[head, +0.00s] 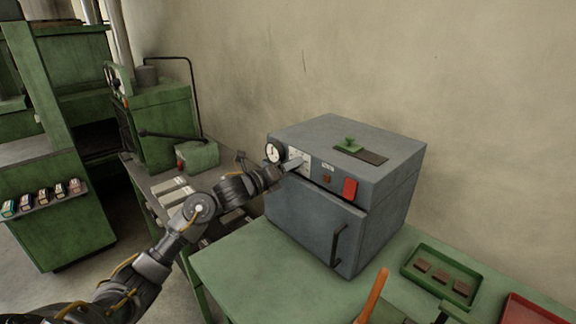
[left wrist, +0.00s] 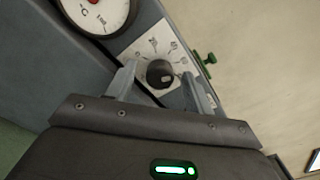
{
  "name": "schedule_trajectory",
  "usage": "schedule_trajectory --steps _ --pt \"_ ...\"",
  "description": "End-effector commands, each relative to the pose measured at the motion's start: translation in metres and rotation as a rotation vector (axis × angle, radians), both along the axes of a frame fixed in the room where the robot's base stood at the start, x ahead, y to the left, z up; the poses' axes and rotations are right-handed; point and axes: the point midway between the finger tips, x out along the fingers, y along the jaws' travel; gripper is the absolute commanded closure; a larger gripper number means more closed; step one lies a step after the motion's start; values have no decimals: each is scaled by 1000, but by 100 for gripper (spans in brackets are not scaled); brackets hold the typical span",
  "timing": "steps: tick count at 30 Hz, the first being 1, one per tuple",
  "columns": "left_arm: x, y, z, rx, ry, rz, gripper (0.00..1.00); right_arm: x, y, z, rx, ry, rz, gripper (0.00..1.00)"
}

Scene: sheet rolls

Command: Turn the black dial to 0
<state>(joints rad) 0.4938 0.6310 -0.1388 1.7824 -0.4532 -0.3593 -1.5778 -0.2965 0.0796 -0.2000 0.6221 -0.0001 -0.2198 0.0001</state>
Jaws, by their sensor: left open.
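The black dial (left wrist: 159,74) sits on a pale scale plate (left wrist: 146,46) with printed marks, seen in the left wrist view. In the head view the gripper covers the dial. The dial belongs to a grey oven-like box (head: 315,222) on the green table. My left gripper (left wrist: 160,80) is open, with one finger on each side of the dial; I cannot tell whether they touch it. In the head view my left gripper (head: 294,163) reaches the upper left of the box's front. The exact setting of the dial is too small to read. My right gripper is not in view.
A round white temperature gauge (head: 274,152) is left of the dial. A red switch (head: 350,189) is on the same panel to the right. A green tray (head: 408,270) with brown pieces lies on the table at right. The box's door handle (head: 338,245) sticks out below.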

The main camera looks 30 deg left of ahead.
Motion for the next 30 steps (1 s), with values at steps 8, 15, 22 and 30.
schedule_trajectory --steps 8,15,22,30 --pt "0 0 0 0 0 0 55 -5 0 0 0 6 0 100" --pt "0 0 0 -1 0 0 87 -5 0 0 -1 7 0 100" --pt "0 0 0 -11 4 0 92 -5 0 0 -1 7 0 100" --pt "0 0 0 -113 41 0 92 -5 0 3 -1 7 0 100"
